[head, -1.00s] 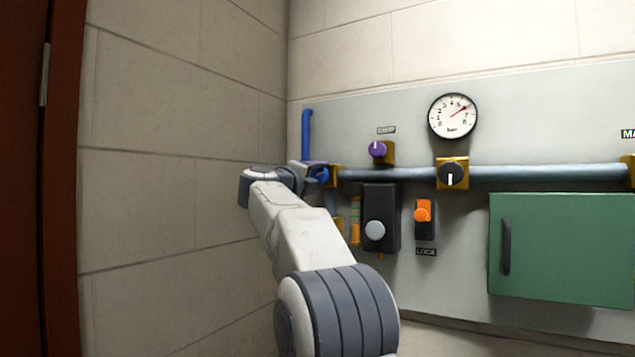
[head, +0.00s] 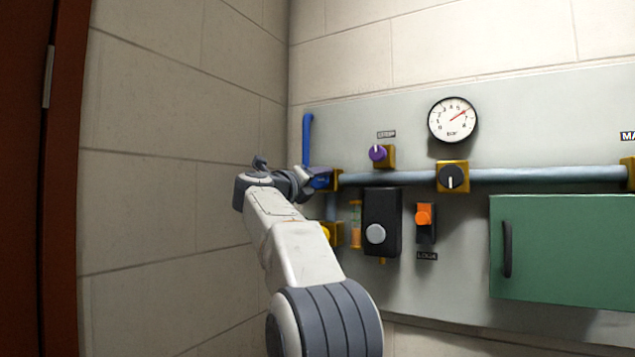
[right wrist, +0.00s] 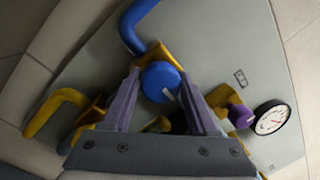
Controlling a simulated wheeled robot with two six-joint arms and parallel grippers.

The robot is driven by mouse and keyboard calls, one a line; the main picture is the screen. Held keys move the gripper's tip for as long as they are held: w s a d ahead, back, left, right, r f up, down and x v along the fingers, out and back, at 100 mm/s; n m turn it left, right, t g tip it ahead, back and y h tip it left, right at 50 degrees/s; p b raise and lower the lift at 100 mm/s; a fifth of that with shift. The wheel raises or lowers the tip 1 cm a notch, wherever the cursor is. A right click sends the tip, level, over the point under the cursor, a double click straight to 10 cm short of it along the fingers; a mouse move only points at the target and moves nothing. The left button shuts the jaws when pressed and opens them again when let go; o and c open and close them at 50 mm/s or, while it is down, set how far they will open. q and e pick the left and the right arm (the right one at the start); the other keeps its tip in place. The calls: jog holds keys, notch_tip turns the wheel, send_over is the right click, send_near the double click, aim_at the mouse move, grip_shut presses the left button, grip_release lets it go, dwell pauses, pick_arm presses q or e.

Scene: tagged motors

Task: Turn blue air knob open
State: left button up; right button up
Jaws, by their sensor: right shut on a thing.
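The blue air knob (right wrist: 160,82) shows in the right wrist view as a round blue face with a white mark pointing toward the lower right. It sits on a yellow valve body, with a blue pipe (right wrist: 137,25) rising from it. My right gripper (right wrist: 161,76) has one purple finger on each side of the knob and is shut on it. In the head view my right gripper (head: 314,180) reaches the left end of the panel, and the blue knob (head: 323,181) is partly hidden by it. My left gripper is not in view.
The panel holds a purple knob (head: 377,153), a gauge (head: 452,120), a black knob (head: 453,177), an orange switch (head: 424,216), a black box with a grey button (head: 375,233) and a green cabinet (head: 560,250). A bare wall (head: 180,150) stands close at left.

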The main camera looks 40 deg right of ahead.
jog(key=shift+s+r, duration=0.1)
jog(key=shift+r, duration=0.05)
jog(key=o, duration=1.3)
jog(key=shift+o, duration=0.2)
jog(key=b+v, duration=0.5)
jog(key=v, duration=0.5)
jog(key=shift+a, duration=0.2)
jog(key=shift+s, duration=0.1)
